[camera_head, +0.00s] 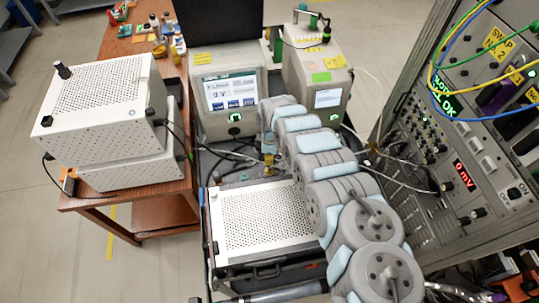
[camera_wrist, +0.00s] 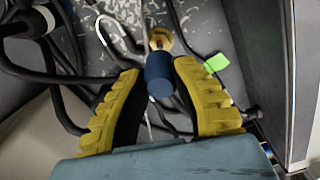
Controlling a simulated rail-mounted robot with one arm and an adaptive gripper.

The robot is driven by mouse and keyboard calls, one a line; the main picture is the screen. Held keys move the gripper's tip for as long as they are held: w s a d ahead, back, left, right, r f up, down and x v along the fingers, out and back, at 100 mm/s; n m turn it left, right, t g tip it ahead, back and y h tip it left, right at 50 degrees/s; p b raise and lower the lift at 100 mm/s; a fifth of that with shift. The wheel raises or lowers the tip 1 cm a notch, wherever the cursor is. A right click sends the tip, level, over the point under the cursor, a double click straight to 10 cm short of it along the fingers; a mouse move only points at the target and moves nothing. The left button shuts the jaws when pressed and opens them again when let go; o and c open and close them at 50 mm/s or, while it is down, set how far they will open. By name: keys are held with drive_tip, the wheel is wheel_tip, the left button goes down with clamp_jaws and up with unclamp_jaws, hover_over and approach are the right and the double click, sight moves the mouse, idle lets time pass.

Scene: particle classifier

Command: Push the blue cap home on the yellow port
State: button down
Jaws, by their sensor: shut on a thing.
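In the wrist view, my gripper (camera_wrist: 159,74) has its two ribbed yellow fingers on either side of the blue cap (camera_wrist: 159,78) and is shut on it. The yellow port (camera_wrist: 160,40) shows as a brass-coloured fitting just beyond the cap, in line with it. The cap's far end meets or overlaps the port in the picture; I cannot tell how far it sits on it. In the head view, my gripper (camera_head: 268,160) is small beside the instruments, and the cap and port cannot be made out there.
Dark cables and a pale bent tube (camera_wrist: 120,38) run close around the port. A dark panel edge (camera_wrist: 265,60) stands at the right. In the head view, a perforated white box (camera_head: 255,220) lies left of my arm.

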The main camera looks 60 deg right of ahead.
drive_tip(key=shift+f+b, duration=0.65)
drive_tip(key=shift+f, duration=0.6)
drive_tip(key=shift+f+b, duration=0.85)
drive_tip(key=shift+f, duration=0.8)
idle(1.5)
drive_tip(key=shift+r, duration=0.15)
drive_tip(key=shift+r+p, duration=1.2)
drive_tip(key=shift+p, duration=0.05)
drive_tip(key=shift+r, duration=0.1)
drive_tip(key=shift+f, duration=0.5)
idle(1.6)
